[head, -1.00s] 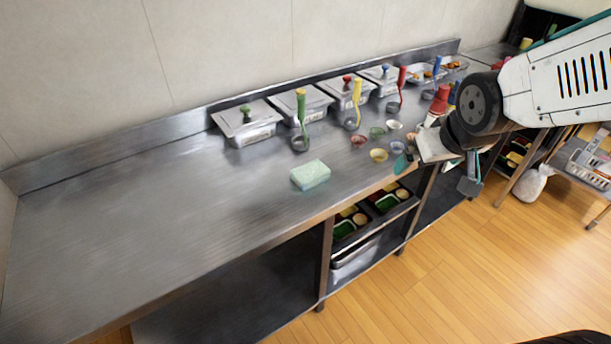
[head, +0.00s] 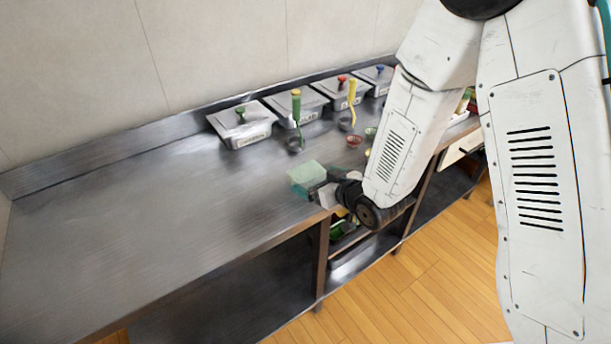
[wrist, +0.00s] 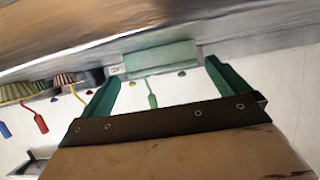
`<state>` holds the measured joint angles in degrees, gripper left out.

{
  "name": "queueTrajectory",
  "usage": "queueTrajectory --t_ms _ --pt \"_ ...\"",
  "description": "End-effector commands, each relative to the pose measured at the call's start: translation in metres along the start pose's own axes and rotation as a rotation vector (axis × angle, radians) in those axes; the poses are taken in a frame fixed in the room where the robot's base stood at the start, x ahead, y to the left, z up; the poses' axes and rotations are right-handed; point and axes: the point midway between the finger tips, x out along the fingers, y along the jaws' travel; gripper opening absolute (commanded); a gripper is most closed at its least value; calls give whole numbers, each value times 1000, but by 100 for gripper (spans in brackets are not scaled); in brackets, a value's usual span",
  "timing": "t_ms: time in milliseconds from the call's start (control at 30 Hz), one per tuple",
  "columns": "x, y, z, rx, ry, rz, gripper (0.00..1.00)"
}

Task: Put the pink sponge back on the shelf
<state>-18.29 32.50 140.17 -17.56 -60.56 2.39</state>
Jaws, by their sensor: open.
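No pink sponge shows; the only sponge in view is a pale green block (head: 306,175) lying flat on the steel counter near its front edge. My gripper (head: 320,190) is at its right front side, low over the counter, and partly hides that corner. In the wrist view the sponge (wrist: 160,58) sits just ahead of my open green fingers (wrist: 163,74), lined up with the gap between them. Nothing is held. I cannot tell whether a finger touches the sponge. A dark lower shelf (head: 235,295) runs under the counter.
Lidded steel containers (head: 241,124) line the back of the counter, with a green-handled ladle (head: 296,112), a yellow-handled ladle (head: 350,97) and small bowls (head: 354,141) in front. My arm hides the counter's right end. The counter's left half (head: 130,215) is clear.

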Motion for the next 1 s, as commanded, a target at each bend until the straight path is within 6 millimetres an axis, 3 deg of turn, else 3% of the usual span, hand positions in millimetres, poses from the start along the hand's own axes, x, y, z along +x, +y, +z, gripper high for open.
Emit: queueTrajectory --t_ms 400,700,833,1000 --pt "54 -2 -6 0 -1 0 100" --pt "59 -2 -6 0 -1 1 100" --pt "59 -2 -6 0 -1 1 65" --pt "59 -2 -6 0 -1 1 61"
